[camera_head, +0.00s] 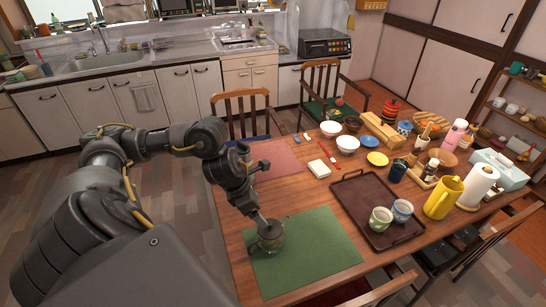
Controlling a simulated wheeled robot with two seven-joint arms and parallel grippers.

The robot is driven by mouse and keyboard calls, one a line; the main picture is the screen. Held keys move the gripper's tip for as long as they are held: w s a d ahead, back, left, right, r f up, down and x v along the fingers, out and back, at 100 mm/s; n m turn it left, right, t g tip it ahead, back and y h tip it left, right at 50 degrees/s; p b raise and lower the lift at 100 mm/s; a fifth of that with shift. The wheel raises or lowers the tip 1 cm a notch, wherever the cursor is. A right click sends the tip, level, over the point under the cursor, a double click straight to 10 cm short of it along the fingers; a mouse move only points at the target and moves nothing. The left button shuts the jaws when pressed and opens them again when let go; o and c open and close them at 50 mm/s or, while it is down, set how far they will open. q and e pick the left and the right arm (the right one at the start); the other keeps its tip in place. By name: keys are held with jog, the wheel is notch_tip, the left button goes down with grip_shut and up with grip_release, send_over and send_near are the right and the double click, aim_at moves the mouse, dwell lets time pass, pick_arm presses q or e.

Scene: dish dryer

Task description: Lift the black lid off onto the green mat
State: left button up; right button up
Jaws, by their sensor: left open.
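The green mat (315,250) lies flat on the near left part of the wooden table. My left arm reaches in from the left, and my left gripper (262,222) points down over the mat's left part. The gripper is open. A small round greyish pot or jar (270,241) stands on the mat right under the fingertips. The black lid cannot be told apart from the dark gripper at this spot. The gap between fingers and pot is too small to judge. My right gripper is out of view.
A brown tray (352,197) with two cups (381,219) sits right of the mat. A pink mat (277,160) lies behind. Bowls, a yellow pitcher (443,197) and a paper roll (478,186) crowd the right side. The green mat's right half is clear.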

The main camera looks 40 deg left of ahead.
aim_at(270, 223)
pick_arm(q)
jog(key=x, duration=0.5)
jog(key=shift+w+d+f, duration=0.15)
jog(key=shift+w+f, duration=0.05)
jog(key=shift+f, duration=0.1)
jog(key=shift+a+p+x, duration=0.2)
jog(key=shift+p+x, duration=0.35)
jog(key=shift+x, duration=2.05)
jog(key=shift+s, duration=0.2)
jog(key=c, duration=1.1)
jog(key=shift+s, duration=0.1)
jog(key=shift+c, duration=0.5)
